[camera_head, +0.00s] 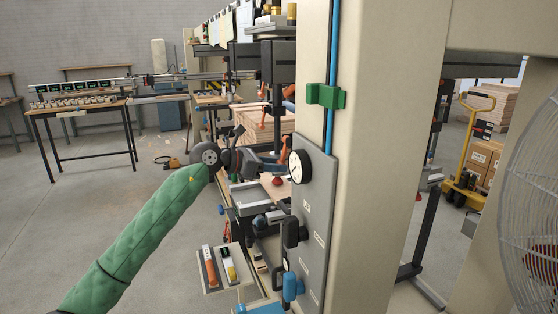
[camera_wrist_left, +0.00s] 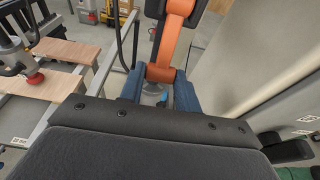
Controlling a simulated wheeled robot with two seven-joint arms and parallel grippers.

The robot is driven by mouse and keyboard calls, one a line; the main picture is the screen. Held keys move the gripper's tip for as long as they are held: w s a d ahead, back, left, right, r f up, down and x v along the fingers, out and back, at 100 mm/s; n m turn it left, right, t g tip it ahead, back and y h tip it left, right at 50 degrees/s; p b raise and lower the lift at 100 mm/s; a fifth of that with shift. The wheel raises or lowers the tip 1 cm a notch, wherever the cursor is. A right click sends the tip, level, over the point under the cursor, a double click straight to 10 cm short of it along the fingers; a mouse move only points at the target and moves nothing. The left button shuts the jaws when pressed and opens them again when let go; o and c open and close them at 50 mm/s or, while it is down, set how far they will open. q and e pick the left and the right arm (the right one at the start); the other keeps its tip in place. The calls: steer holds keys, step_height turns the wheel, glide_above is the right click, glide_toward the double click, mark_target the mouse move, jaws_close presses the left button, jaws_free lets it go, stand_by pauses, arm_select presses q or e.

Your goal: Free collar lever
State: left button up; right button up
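My left gripper (camera_head: 272,163) reaches in from the left on its green-sleeved arm, beside the machine's cream column. In the left wrist view its two blue-dark fingers (camera_wrist_left: 158,95) stand apart. An orange lever-like part (camera_wrist_left: 165,45) runs down from the top toward the gap between them. A small pale and blue piece shows in the gap. In the head view the orange part (camera_head: 285,143) is small and partly hidden near the column. I cannot tell whether it is the collar lever or whether the fingers touch it. My right gripper is not in view.
The cream column (camera_head: 385,150) and grey panel with a round gauge (camera_head: 300,166) stand close to the right of the gripper. A small tray (camera_head: 228,268) with handled tools sits below. A workbench (camera_head: 80,108) stands at the back left. The floor at left is clear.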

mark_target(278, 161)
arm_select(q)
steer(key=shift+a, duration=0.2)
steer(key=shift+s+a+r+b, duration=0.2)
steer(key=shift+a+r+b, duration=0.1)
steer(key=shift+a, duration=0.25)
steer(key=shift+a+r, duration=0.1)
steer(key=shift+a, duration=0.1)
steer(key=shift+s+a+r, duration=0.3)
steer(key=shift+a+r, duration=0.2)
steer(key=shift+a, duration=0.2)
